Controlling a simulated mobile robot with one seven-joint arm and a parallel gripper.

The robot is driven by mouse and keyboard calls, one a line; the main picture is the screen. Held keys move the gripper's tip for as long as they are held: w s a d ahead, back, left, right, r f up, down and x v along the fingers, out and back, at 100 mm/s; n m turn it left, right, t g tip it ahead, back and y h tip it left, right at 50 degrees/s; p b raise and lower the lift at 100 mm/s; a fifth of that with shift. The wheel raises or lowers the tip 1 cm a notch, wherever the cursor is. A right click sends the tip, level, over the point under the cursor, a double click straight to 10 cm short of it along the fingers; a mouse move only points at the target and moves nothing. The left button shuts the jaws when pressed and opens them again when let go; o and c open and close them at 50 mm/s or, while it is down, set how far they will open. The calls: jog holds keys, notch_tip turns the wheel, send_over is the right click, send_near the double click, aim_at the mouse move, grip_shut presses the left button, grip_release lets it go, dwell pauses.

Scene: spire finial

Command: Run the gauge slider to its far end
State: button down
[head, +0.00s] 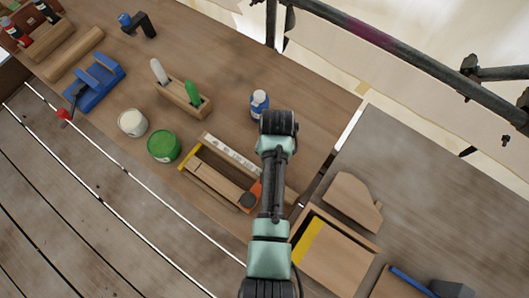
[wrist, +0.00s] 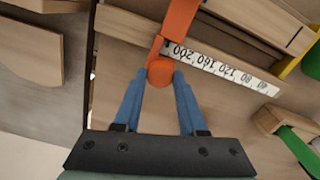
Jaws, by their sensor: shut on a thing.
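The gauge is a wooden frame with a white printed scale strip (head: 232,154), which also shows in the wrist view (wrist: 220,67) with numbers up to 200. Its orange slider (head: 255,192) stands at the 200 end of the strip. In the wrist view the slider's round orange knob (wrist: 160,72) sits between the blue fingertips of my gripper (wrist: 160,78), which is shut on it. In the head view my arm covers the fingers and part of the gauge's right end.
Beside the gauge stand a green tin (head: 164,146), a white tin (head: 132,123) and a blue-and-white bottle (head: 259,104). A wooden holder (head: 184,99) with green and white handles lies farther back. A wooden box with a yellow strip (head: 308,240) is at right.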

jog(key=s+d+p, duration=0.1)
jog(key=s+d, duration=0.3)
jog(key=d, duration=0.1)
jog(key=shift+d+p, duration=0.25)
jog(key=shift+p, duration=0.1)
jog(key=shift+c, duration=2.3)
grip_release()
jog(key=shift+d, duration=0.1)
jog(key=shift+r, duration=0.1)
